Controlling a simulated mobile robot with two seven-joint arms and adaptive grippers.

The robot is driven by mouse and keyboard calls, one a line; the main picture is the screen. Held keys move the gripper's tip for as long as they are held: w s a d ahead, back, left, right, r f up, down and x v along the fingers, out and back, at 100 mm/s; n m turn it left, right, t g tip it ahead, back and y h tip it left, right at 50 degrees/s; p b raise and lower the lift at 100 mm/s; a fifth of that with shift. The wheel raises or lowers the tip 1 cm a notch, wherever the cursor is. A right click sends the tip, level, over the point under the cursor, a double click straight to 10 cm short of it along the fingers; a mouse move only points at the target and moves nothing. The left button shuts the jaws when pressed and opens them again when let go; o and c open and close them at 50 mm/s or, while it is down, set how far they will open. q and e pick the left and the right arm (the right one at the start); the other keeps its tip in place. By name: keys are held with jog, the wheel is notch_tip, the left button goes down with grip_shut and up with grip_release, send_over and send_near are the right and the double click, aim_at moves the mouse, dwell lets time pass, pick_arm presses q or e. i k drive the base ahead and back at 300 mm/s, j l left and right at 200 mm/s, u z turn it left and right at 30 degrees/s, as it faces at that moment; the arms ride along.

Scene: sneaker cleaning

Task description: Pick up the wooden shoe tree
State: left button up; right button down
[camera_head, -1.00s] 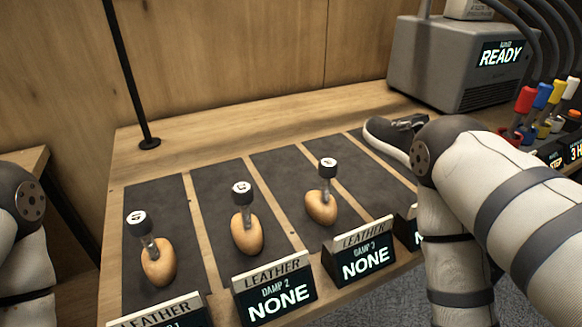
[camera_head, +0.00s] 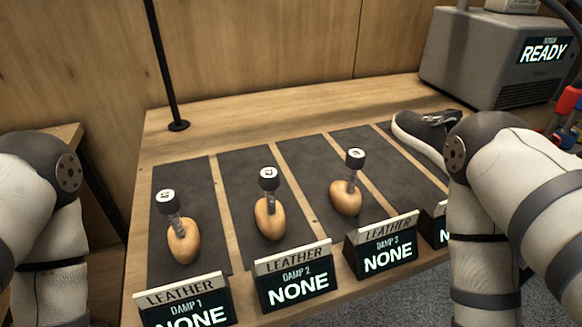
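Three wooden shoe trees with dark, white-topped knobs stand on dark mats on the wooden bench. The left shoe tree (camera_head: 184,242) is behind the DAMP 1 sign, the middle one (camera_head: 270,218) behind the DAMP 2 sign, and the right one (camera_head: 345,198) behind the DAMP 3 sign. The knob tops bear marks too small to read surely. A dark sneaker with a white sole (camera_head: 424,138) lies on the far right mat, partly hidden by my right arm. My arms show at both sides, but neither gripper is in the picture.
Small signs reading LEATHER and NONE (camera_head: 298,284) line the bench's front edge. A dark pole (camera_head: 166,70) stands at the back left. A grey machine reading READY (camera_head: 480,60) stands at the back right. Bare wood (camera_head: 300,105) lies behind the mats.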

aim_at(184, 241)
jog(key=k+z, duration=0.1)
jog(key=z, duration=0.25)
jog(key=k+z, duration=0.1)
jog(key=z, duration=0.25)
jog(key=k+l+z, duration=0.1)
jog(key=z, duration=0.2)
jog(key=u, duration=1.5)
jog(key=k+j, duration=0.05)
jog(key=j, duration=0.05)
